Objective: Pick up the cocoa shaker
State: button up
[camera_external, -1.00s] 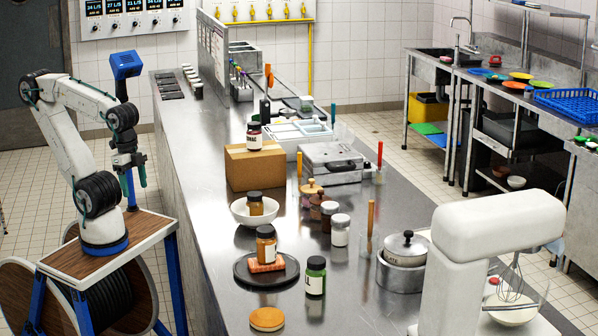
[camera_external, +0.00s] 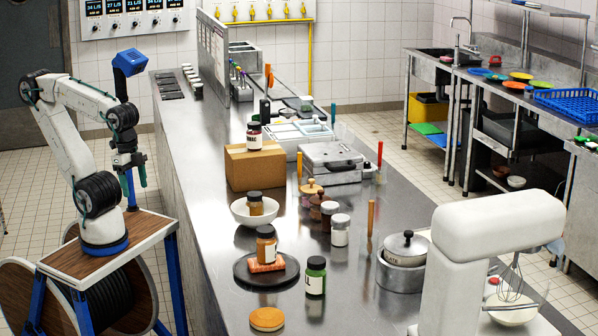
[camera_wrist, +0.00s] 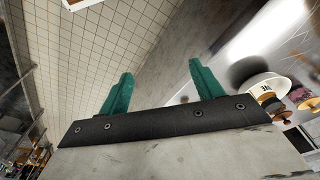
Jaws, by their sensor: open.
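Several jars stand on the steel counter in the external view, and their labels are too small for me to tell which is the cocoa shaker. An amber jar with a brown lid (camera_external: 266,246) stands on the dark plate, and a similar jar (camera_external: 254,204) is in the white bowl. A dark-lidded jar (camera_external: 254,137) stands on the cardboard box.
A lidded pot (camera_external: 401,272) and white mixer (camera_external: 485,235) stand at right. The counter's left strip (camera_external: 195,180) is bare.

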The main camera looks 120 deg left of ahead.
jog(key=shift+c, duration=0.8)
